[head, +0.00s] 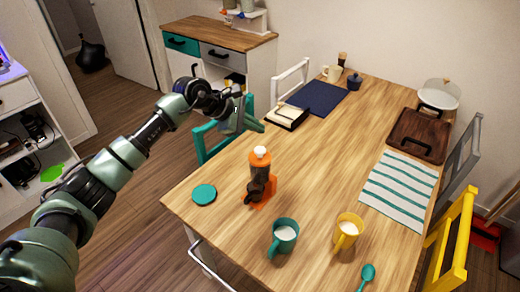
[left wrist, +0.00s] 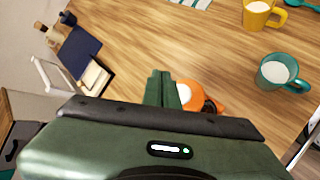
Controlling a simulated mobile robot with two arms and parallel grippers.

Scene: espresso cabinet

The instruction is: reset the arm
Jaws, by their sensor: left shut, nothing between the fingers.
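My left arm comes in from the left in the head view. Its gripper (head: 238,116) is above and beyond the table's left edge, near the teal chair. In the left wrist view the gripper's green fingers (left wrist: 161,90) are together with nothing between them. An orange and dark espresso maker (head: 260,176) with a white top stands on the table, apart from the gripper; part of it shows behind the fingers in the left wrist view (left wrist: 196,96). My right gripper is in neither view.
The wooden table (head: 310,165) holds a teal mug (head: 284,238), a yellow mug (head: 347,232), a teal coaster (head: 204,194), a striped cloth (head: 398,190), a dark tray (head: 418,137) and a navy mat (head: 317,97). A teal chair (head: 209,143) and a yellow chair (head: 452,245) flank it.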

